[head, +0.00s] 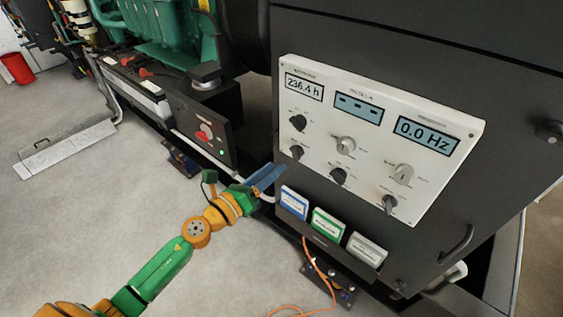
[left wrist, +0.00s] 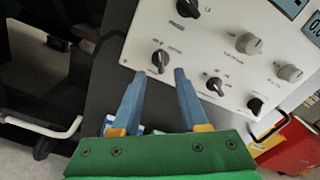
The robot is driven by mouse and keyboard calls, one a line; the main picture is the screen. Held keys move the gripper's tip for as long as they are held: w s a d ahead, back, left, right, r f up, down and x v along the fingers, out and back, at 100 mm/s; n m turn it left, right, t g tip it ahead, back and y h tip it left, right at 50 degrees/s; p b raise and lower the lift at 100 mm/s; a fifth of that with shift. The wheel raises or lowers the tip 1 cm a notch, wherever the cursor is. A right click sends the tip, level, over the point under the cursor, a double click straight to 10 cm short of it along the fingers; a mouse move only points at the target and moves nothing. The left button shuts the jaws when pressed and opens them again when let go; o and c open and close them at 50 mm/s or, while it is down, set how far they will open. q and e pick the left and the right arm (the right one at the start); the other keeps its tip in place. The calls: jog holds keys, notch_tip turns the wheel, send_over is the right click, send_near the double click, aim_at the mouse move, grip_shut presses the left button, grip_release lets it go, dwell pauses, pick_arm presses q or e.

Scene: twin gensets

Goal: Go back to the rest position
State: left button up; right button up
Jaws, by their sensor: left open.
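My left gripper (head: 268,178) reaches in from the lower left in the head view, in front of the dark genset cabinet (head: 470,55) and near the lower left corner of its white control panel (head: 440,190). In the left wrist view its two blue fingers (left wrist: 160,95) are apart with nothing between them. They point at the panel's lower edge, near a black knob (left wrist: 160,60). Whether the fingertips touch the panel cannot be told. My right gripper is not in view.
A rack below the panel holds a blue card (head: 294,203), a green card (head: 328,225) and a grey card (head: 366,250). An orange cable (head: 318,268) hangs to the floor. A green engine (head: 165,30) stands behind.

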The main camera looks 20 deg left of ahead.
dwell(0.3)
pick_arm(q)
jog(key=s+a+f+n+g+y, duration=0.2)
jog(key=s+f+n, duration=0.2)
jog(key=f+n, duration=0.45)
jog(key=s+a+f+n+g+y, duration=0.25)
jog(key=s+f+n, duration=0.2)
jog(key=f, duration=0.65)
jog(key=s+a+f+n+g+y, duration=0.2)
jog(key=s+f+n+g, duration=0.15)
jog(key=f+n, duration=0.5)
jog(key=s+d+f+n+g, duration=0.2)
jog(key=s+f+n, duration=0.1)
jog(key=s, duration=0.6)
jog(key=s+d+f+n+g, duration=0.2)
jog(key=s+f, duration=0.4)
jog(key=s, duration=0.3)
jog(key=s+d+f+n+g, duration=0.2)
jog(key=s+f+n+g, duration=0.2)
jog(key=s, duration=0.5)
jog(key=shift+f+n, duration=0.45)
